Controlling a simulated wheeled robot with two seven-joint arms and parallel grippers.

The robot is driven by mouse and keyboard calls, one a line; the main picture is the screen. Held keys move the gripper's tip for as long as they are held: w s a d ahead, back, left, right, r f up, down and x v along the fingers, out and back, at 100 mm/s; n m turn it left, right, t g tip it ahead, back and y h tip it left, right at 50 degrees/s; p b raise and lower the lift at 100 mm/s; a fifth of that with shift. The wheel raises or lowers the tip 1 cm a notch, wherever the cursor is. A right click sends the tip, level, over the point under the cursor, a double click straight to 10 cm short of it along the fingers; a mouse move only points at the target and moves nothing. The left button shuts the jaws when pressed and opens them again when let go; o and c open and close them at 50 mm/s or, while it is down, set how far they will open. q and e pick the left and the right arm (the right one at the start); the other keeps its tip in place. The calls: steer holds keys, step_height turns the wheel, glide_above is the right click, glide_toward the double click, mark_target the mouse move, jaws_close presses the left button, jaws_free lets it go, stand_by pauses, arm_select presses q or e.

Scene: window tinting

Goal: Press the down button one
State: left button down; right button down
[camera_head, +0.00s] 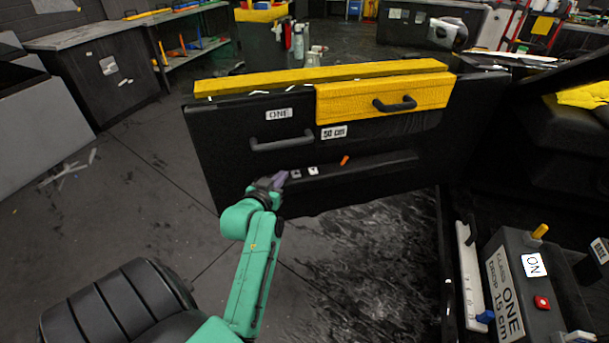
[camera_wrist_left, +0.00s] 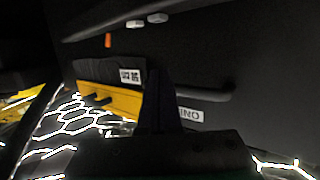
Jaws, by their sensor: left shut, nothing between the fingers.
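A black door panel (camera_head: 225,150) carries a label reading ONE (camera_head: 279,114). Two small pale buttons, one at the left (camera_head: 297,174) and one at the right (camera_head: 313,170), sit on its lower ledge. Their marks are too small to read surely. The buttons also show at the top of the left wrist view, one (camera_wrist_left: 134,23) beside the other (camera_wrist_left: 157,18). My right gripper is out of view.
An orange peg (camera_head: 344,160) sits right of the buttons. A black handle (camera_head: 281,141) and a yellow drawer-like block (camera_head: 385,97) with its own handle are above. A box with a red button (camera_head: 541,302) and ON label stands at lower right.

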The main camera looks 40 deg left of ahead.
arm_select(q)
glide_above(294, 180)
steer(key=shift+s+d+f, duration=0.1)
steer(key=shift+s+f, duration=0.15)
steer(key=shift+f, duration=0.35)
steer(key=shift+s+d+f, duration=0.1)
steer(key=shift+s+f, duration=0.1)
steer(key=shift+f, duration=0.35)
steer(key=f, duration=0.3)
steer(key=shift+w+a+f+b, duration=0.15)
steer(key=shift+w+f+b, duration=0.15)
steer(key=shift+w+b, duration=0.1)
steer(key=shift+f, duration=0.35)
